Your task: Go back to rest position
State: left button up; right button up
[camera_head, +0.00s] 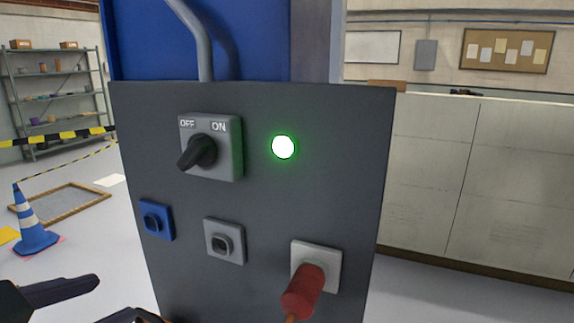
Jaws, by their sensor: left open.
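My left gripper (98,299) shows at the lower left edge, with its dark fingers apart and nothing seen between them. It appears in front of the lower left of a dark grey control panel (270,200). The panel carries a rotary switch (198,152) marked OFF and ON, its black handle tilted toward the lower left. A round light (283,147) glows white with a green rim. A red plug (303,291) sits at the pale socket (328,258) on the lower right, with an orange cable below. My right gripper is not in view.
A blue socket (156,220) and a grey socket (225,241) on the panel have no plug. A striped cone (33,222) and a wooden frame (88,193) are on the floor at left. A pale low wall (480,185) stands at right.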

pick_arm(q)
jog(key=s+d+f+n+g, duration=0.15)
jog(key=s+f+g, duration=0.25)
jog(key=s, duration=0.4)
jog(key=s+f+n+g, duration=0.3)
jog(key=s+g, duration=0.2)
jog(key=s, duration=0.4)
notch_tip(320, 180, up, 31)
jog(key=p, duration=3.1)
jog(key=shift+w+a+r+t+y+p, duration=0.15)
jog(key=shift+w+a+t+y+p, duration=0.15)
jog(key=shift+w+y, duration=0.15)
